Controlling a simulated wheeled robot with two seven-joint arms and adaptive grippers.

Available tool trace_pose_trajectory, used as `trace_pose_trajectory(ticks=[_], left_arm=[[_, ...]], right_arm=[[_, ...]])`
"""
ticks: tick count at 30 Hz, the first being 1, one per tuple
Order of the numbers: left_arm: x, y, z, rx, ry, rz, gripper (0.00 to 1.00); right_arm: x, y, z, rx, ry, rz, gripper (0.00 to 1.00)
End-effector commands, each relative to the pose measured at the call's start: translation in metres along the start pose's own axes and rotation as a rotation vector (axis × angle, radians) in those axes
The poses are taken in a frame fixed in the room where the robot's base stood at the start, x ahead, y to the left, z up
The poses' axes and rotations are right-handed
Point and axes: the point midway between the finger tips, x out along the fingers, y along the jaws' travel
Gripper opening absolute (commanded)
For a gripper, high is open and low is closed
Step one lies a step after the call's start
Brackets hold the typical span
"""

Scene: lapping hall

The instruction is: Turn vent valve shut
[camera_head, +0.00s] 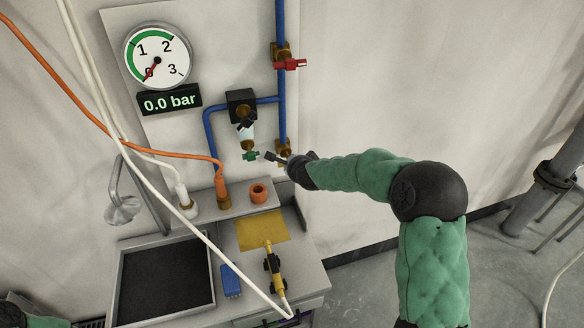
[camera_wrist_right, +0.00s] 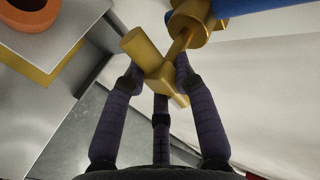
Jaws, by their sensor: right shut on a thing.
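The brass valve (camera_head: 284,146) at the lower end of the blue pipe, which I take to be the vent valve, is partly covered by my right gripper (camera_head: 279,158). In the right wrist view, my right gripper (camera_wrist_right: 160,85) has its dark fingers around the yellow-brass handle (camera_wrist_right: 158,72) of a brass fitting (camera_wrist_right: 190,14) on a blue pipe. The fingers are shut on this handle. Which way the handle stands relative to the pipe is hard to tell. My left gripper is out of view.
A gauge (camera_head: 157,56) has its needle at 0, and the display (camera_head: 170,99) reads 0.0 bar. A red-handled valve (camera_head: 291,64) is higher on the pipe; a green knob (camera_head: 251,156) is left of my gripper. Below are an orange ring (camera_head: 259,191) and a black-topped tray (camera_head: 166,278).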

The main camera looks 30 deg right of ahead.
Motion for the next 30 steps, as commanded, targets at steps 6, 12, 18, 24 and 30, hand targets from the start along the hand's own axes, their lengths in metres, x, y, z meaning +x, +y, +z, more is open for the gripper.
trace_pose_trajectory(ticks=[6, 12, 18, 24, 30], left_arm=[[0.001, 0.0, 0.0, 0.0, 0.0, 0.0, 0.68], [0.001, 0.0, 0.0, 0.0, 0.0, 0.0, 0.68], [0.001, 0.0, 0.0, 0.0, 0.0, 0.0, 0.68], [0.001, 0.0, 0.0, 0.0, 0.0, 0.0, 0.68], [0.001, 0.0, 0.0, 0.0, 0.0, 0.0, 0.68]], right_arm=[[0.0, 0.001, 0.001, 0.007, -0.006, 0.003, 0.0], [0.0, 0.001, 0.001, 0.007, -0.006, 0.003, 0.0], [0.0, 0.001, 0.001, 0.007, -0.005, 0.002, 0.52], [0.0, 0.0, 0.0, 0.006, -0.004, 0.001, 0.52], [-0.013, -0.001, 0.0, 0.007, -0.004, 0.0, 0.52]])
